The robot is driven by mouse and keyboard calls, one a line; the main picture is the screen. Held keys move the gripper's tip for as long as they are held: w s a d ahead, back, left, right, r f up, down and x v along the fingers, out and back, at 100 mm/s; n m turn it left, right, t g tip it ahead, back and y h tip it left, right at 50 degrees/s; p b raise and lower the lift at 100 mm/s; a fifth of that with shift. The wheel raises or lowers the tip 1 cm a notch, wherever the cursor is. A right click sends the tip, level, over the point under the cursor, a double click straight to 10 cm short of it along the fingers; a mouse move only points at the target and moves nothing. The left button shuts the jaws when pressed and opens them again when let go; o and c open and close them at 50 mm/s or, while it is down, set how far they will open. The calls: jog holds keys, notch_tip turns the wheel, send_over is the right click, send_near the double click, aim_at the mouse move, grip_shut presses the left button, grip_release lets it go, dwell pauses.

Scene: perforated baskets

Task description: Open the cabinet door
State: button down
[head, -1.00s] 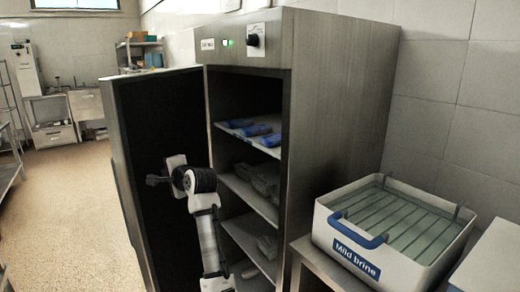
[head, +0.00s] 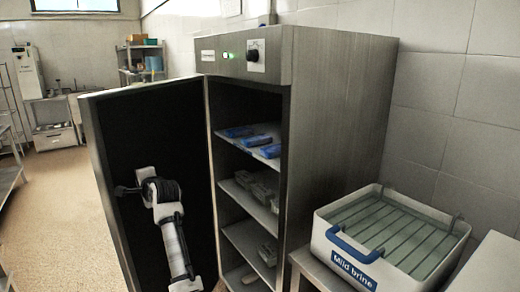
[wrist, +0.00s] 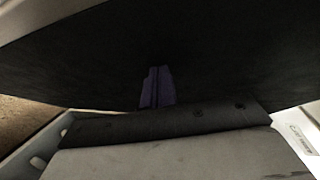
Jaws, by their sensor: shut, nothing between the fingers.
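The steel cabinet (head: 340,130) stands in the middle of the head view with its front open. Its door (head: 145,125) is swung wide to the left, with the black inner face showing. My gripper (head: 118,191) is at that inner face, near the door's free edge, with its fingers pointing left. In the wrist view the shut fingers (wrist: 157,86) are set against the dark door panel (wrist: 220,60), with nothing between them. I cannot tell whether they touch it. The door's outer side and handle are hidden.
Shelves inside the cabinet hold blue packs (head: 255,139) and grey items (head: 260,187). A white tub marked "Mild brine" (head: 345,262) stands on a table at the right. Open floor (head: 55,210) lies left of the door, with a metal rack (head: 15,180) at the far left.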

jog(key=w+a+p, duration=0.3)
jog(key=w+a, duration=0.1)
jog(key=a, duration=0.9)
jog(key=shift+w, duration=0.15)
